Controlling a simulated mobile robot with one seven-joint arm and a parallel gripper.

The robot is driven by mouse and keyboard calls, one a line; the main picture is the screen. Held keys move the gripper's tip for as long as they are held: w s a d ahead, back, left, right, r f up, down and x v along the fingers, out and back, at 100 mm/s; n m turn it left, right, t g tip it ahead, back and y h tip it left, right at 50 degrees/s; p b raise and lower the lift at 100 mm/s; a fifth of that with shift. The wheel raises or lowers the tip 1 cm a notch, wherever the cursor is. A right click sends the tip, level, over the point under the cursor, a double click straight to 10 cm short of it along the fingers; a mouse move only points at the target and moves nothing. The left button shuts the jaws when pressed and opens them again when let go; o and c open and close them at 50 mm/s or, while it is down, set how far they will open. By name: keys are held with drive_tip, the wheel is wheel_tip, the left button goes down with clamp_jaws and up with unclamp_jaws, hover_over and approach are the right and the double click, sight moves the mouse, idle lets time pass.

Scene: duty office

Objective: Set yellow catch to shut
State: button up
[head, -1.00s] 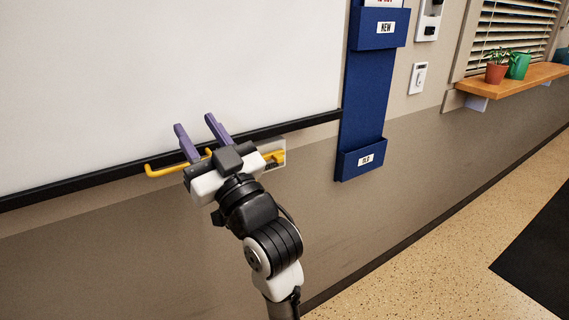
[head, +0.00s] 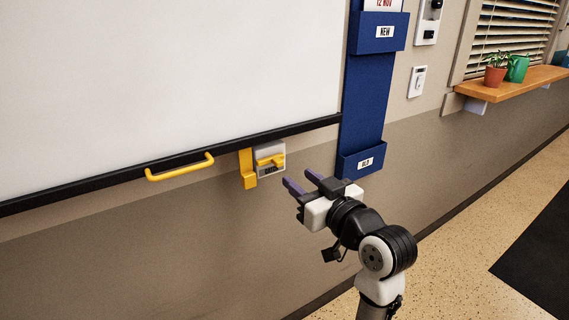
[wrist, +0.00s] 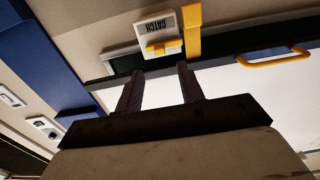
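The yellow catch lever (head: 269,161) sits on a small pale plate (head: 279,150) on the wall just below the whiteboard's black bottom rail. In the head view the lever lies roughly level. In the wrist view the plate reads CATCH (wrist: 154,26), and the yellow lever (wrist: 163,47) shows at its edge beyond the fingertips. A yellow upright bracket (head: 247,169) stands just left of the plate. My gripper (head: 299,179) has purple fingers, spread apart with nothing between them. It is below and right of the catch in the head view, apart from it. Whether the catch is engaged I cannot tell.
A yellow bar handle (head: 180,167) is on the whiteboard's lower rail (head: 90,184), left of the catch. A blue wall pocket holder (head: 366,110) hangs to the right, close to my gripper. A wooden shelf (head: 520,80) with pots is farther right.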

sight(281, 163)
drive_tip(key=x, duration=0.7)
drive_tip(key=shift+p, duration=0.4)
clamp_jaws()
